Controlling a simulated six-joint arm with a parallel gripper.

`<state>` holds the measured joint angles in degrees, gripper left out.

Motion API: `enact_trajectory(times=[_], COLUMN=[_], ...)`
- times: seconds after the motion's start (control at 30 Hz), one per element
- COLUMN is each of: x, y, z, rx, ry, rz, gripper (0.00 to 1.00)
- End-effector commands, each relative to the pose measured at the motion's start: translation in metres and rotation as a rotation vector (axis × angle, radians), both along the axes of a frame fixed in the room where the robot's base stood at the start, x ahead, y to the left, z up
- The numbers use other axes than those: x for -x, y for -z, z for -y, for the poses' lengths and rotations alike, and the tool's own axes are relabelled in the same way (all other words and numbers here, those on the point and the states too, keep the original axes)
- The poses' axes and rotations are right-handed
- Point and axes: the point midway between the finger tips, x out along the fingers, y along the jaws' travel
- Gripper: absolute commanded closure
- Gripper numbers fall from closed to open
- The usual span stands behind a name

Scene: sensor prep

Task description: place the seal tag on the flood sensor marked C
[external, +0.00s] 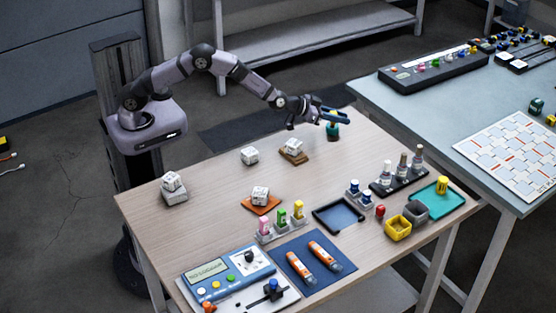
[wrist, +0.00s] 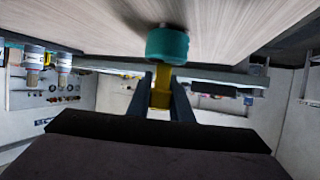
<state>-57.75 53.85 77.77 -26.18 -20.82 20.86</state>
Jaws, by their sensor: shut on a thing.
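My gripper (external: 334,116) is at the far edge of the wooden table, shut on a narrow yellow piece (wrist: 161,86). A round teal piece (wrist: 167,45) sits at the end of the yellow one; I cannot tell whether they are joined. The teal piece also shows below my gripper in the external view (external: 333,132). Which thing is the seal tag is not clear. White cubes with dark markings, likely the flood sensors, stand on a brown board (external: 293,147), bare table (external: 249,155), an orange board (external: 260,196) and a grey block (external: 172,182). Their letters are unreadable.
A dark-rimmed tray (external: 338,216), a vial rack (external: 400,182), a yellow bin (external: 398,228) and a teal tray (external: 437,202) crowd the right side. A blue device (external: 228,274) and blue mat (external: 314,262) lie in front. The table's left-middle has free room.

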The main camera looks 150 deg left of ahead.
Motion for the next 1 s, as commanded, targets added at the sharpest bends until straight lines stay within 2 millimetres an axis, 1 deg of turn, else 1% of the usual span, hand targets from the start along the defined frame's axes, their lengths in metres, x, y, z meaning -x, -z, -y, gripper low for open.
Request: enact_trajectory(times=[0.23, 0.27, 0.3, 0.33, 0.6, 0.73, 0.87, 1.0], x=[0.000, 0.000, 0.000, 0.000, 0.000, 0.000, 0.002, 0.007], y=[0.004, 0.003, 0.003, 0.003, 0.002, -0.002, -0.004, -0.009], z=[0.000, 0.000, 0.000, 0.000, 0.000, 0.000, 0.006, 0.017], rx=[0.000, 0.000, 0.000, 0.000, 0.000, -0.001, -0.001, 0.000], ry=[0.000, 0.000, 0.000, 0.000, 0.000, 0.000, 0.000, 0.000], rz=[0.000, 0.000, 0.000, 0.000, 0.000, 0.000, 0.000, 0.000], gripper=[1.00, 0.74, 0.64, 0.62, 0.62, 0.62, 0.62, 0.62])
